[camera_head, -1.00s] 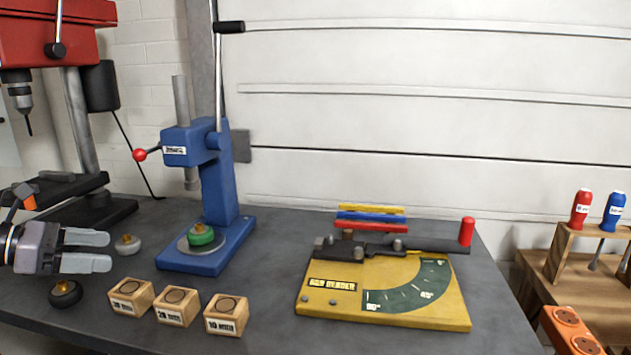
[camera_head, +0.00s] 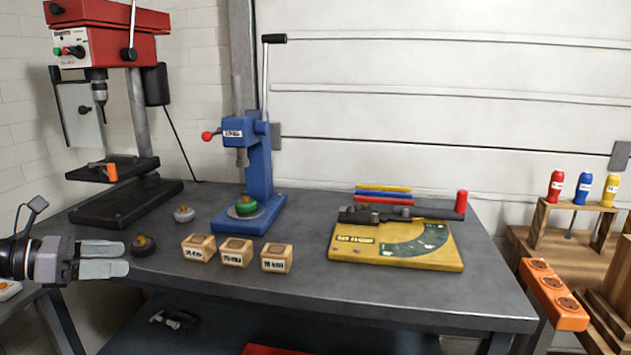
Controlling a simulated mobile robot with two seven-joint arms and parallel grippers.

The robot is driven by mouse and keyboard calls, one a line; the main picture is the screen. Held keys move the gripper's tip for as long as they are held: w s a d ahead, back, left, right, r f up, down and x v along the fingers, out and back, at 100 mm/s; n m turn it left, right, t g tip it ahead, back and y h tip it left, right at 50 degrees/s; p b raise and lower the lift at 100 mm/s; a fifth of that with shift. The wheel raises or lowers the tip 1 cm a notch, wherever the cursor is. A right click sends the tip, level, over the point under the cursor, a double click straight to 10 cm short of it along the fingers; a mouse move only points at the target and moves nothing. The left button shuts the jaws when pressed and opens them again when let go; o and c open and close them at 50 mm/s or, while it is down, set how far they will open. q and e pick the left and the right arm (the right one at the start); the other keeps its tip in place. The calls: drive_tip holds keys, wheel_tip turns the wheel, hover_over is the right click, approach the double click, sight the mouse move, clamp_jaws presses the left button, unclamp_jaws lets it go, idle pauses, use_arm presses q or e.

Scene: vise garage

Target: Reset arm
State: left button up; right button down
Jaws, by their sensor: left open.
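My left gripper (camera_head: 122,259) comes in from the left edge, open and empty. Its two fingers point right, over the left front part of the grey workbench (camera_head: 330,295). A black knob-like piece with an orange top (camera_head: 143,245) stands just beyond the fingertips; I cannot tell whether they touch. A blue arbor press (camera_head: 258,165) stands upright at the back of the bench, with a green piece (camera_head: 245,207) on its round plate. A yellow bar bender (camera_head: 395,244) lies to the right, its red-tipped lever (camera_head: 461,202) pointing right. My right gripper is not in view.
Three labelled wooden blocks (camera_head: 236,252) stand near the front edge, and a grey-white piece (camera_head: 184,214) behind them. A red drill press (camera_head: 105,40) stands at the left. A screwdriver rack (camera_head: 541,223) and an orange socket strip (camera_head: 552,295) are at the right. The bench's front right is clear.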

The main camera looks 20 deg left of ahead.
use_arm(q)
drive_tip(key=s+d+f+n+t+y+p, duration=0.25)
drive_tip(key=d+f+n, duration=0.35)
drive_tip(key=f+n, duration=0.45)
drive_tip(key=s+d+f+n+t+y+p, duration=0.1)
drive_tip(key=d+f+n+t+y, duration=0.2)
drive_tip(key=d+f+n, duration=0.75)
drive_tip(key=s+d+f+n+g+p, duration=0.1)
drive_tip(key=s+d+f+n+g, duration=0.2)
drive_tip(key=s+d+n, duration=0.2)
drive_tip(key=s+d+f+n+g+y+p, duration=0.1)
drive_tip(key=s+d+f+n+g, duration=0.2)
drive_tip(key=d+n, duration=0.6)
drive_tip(key=s+n, duration=0.2)
drive_tip(key=n, duration=0.2)
drive_tip(key=shift+s+f+n, duration=0.25)
drive_tip(key=shift+s+n, duration=0.15)
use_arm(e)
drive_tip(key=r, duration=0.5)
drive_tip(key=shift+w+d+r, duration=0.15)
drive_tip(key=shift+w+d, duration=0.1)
